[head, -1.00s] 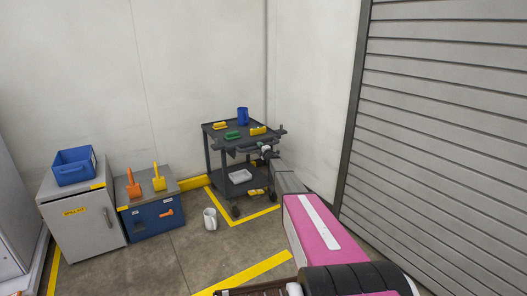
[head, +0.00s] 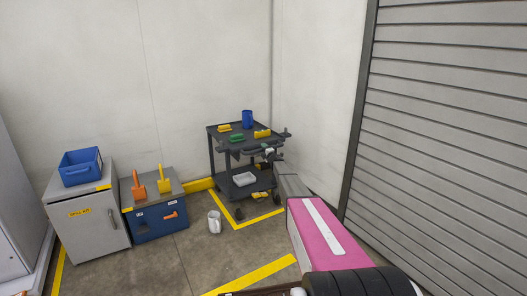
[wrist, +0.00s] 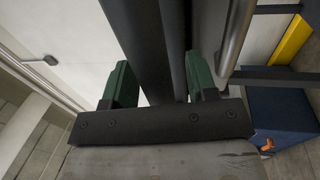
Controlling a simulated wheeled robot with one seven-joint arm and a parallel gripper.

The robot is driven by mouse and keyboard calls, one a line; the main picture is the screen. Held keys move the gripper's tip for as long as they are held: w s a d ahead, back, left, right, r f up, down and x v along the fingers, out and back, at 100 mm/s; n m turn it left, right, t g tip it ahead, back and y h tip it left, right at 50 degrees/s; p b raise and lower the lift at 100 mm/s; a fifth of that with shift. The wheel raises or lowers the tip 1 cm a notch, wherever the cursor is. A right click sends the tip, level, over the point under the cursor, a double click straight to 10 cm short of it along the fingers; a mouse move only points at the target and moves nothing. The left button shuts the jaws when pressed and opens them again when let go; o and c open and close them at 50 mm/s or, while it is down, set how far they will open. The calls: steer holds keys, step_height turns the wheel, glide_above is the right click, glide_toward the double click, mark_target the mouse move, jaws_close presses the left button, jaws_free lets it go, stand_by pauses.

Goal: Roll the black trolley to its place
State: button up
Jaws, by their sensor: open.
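The black trolley (head: 226,160) stands upright in the wall corner, inside a yellow floor outline (head: 238,226). Its top carries a blue mug (head: 247,119), a green brush (head: 237,138) and two yellow items. A white tray (head: 244,179) is on its lower shelf. My gripper (head: 268,154) is at the trolley's right front side, by its handle, partly hidden by my arm. In the wrist view, my gripper's green fingers (wrist: 160,85) are apart, with a dark bar between them. I cannot tell whether they touch it.
A white jug (head: 214,222) stands on the floor left of the outline. A blue chest (head: 150,222) with two scoops and a grey cabinet (head: 90,230) bearing a blue bin stand left. A grey shutter (head: 450,140) is at right.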

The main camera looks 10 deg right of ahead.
steer(key=v, duration=1)
steer(key=shift+s, duration=0.35)
steer(key=shift+d+f, duration=0.1)
steer(key=s+a+m+g+h, duration=0.2)
steer(key=s+a+m+g, duration=0.2)
steer(key=s, duration=1.7)
steer(key=s+a+m+g+h, duration=0.2)
steer(key=s+m+g, duration=0.6)
steer(key=s, duration=1.4)
steer(key=s+a+m+g+h, duration=0.3)
steer(key=s+a+m+g, duration=0.4)
steer(key=s, duration=1.5)
steer(key=m, duration=0.3)
steer(key=shift+s+f, duration=0.25)
steer(key=shift+f, duration=0.05)
